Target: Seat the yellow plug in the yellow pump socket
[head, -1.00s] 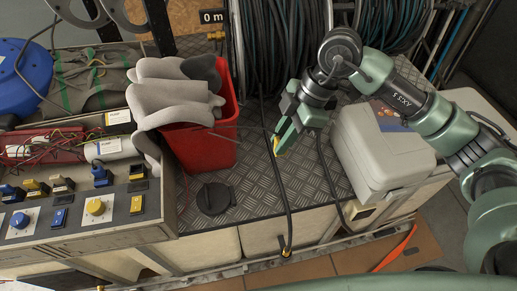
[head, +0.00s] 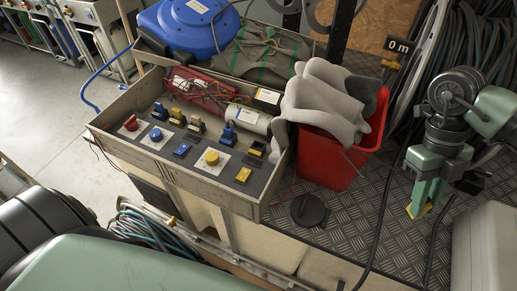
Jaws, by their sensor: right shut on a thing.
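My right gripper (head: 421,207) points down over the ribbed metal deck, right of the red bin. It is shut on a small yellow piece (head: 424,209), apparently the yellow plug, mostly hidden by the fingers. The control panel (head: 232,193) is at centre left, well away from that gripper. On it are a yellow knob (head: 211,157) on a white plate and a flat yellow block (head: 243,174) to its right. I cannot tell for sure which yellow fitting is the pump socket. My left gripper is not in view.
A red bin (head: 325,160) with grey gloves (head: 325,100) stands between the panel and my right gripper. A black disc (head: 309,210) lies on the deck (head: 345,222). A dark hose (head: 382,215) runs beside the gripper. A pale case (head: 485,250) is at lower right.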

